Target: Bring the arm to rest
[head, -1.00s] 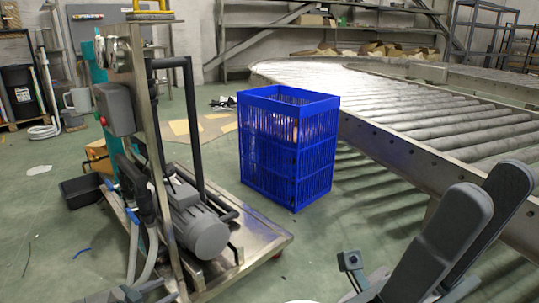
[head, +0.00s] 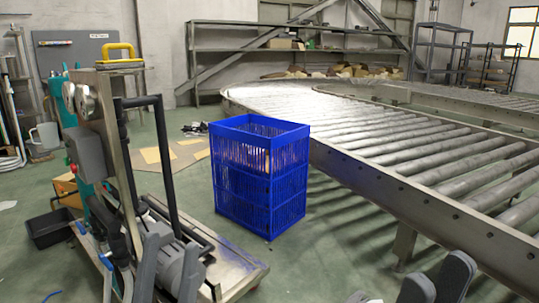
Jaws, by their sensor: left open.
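My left gripper (head: 172,244) shows at the bottom left as two grey fingers pointing up, apart and empty. It appears in front of the pump motor on the cart; its lower part is cut off. My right gripper (head: 437,268) shows at the bottom right, with only the rounded grey upper parts of its fingers in view. They look apart, with nothing seen between them. Most of both arms is outside the view.
A metal cart (head: 240,272) with a pump and upright frame stands at the left. A blue crate (head: 285,195) stands on the floor beside a roller conveyor (head: 400,140), which fills the right. A shelf (head: 245,53) is at the back. Some floor before the crate is clear.

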